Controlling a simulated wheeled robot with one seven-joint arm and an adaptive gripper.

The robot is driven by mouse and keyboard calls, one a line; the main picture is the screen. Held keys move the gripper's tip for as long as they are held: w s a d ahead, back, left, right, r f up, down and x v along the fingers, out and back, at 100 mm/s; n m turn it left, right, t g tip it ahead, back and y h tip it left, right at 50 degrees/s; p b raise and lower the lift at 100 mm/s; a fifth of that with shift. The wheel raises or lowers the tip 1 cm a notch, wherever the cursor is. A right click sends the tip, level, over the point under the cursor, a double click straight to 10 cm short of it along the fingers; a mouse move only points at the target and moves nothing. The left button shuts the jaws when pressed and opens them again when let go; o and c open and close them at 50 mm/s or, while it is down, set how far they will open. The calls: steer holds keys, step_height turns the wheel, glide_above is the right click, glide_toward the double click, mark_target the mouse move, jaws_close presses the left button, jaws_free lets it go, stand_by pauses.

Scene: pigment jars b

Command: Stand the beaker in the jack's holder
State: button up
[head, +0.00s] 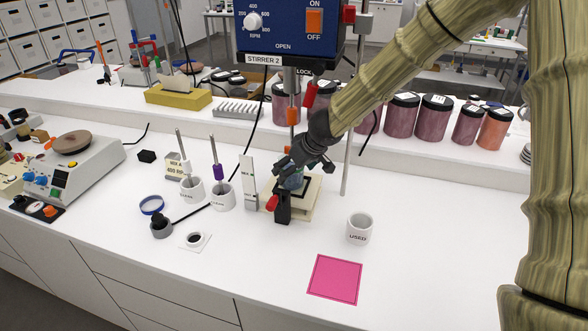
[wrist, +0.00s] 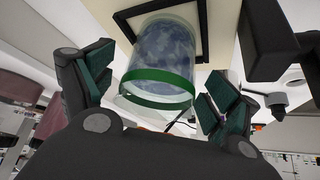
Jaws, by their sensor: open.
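The beaker (wrist: 160,60) is clear with blue-grey contents and a green rim. In the wrist view its base is within the black square frame of the holder (wrist: 203,30), on the jack's pale plate. It looks upright there. In the head view the beaker (head: 291,182) is partly hidden by my gripper (head: 290,172), and the jack (head: 309,206) stands under the stirrer. My gripper's dark fingers, with green pads, are open on both sides of the beaker in the wrist view (wrist: 157,78), with gaps showing. The far side of the beaker's base is hidden.
The blue stirrer (head: 290,30) hangs above the jack. A white cup marked used (head: 360,228) and a pink mat (head: 335,279) are at right.

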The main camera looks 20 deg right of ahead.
steer(key=p+v, duration=0.6)
steer(key=v, duration=0.6)
